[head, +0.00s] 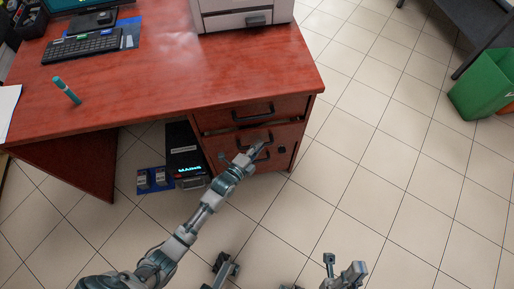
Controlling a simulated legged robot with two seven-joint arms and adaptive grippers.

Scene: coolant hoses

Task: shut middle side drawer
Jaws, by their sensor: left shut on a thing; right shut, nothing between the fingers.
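The red-brown wooden desk has a side drawer unit on its right. The upper drawer (285,107) with a dark handle looks closed. Below it, the middle drawer (287,136) stands slightly out, with a thin gap along its top edge. My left arm reaches up from the lower left. My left gripper (260,147) is shut on the middle drawer's dark handle (268,141) and partly hides it and the front. My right gripper (344,274) is low at the bottom edge, shut and empty, well away from the drawers.
A dark box (184,150) with lit blue text stands under the desk, left of the drawers. A printer (240,14), keyboard (82,46) and teal marker (66,90) are on the desktop. A green bin (482,85) is at far right. The tiled floor to the right is clear.

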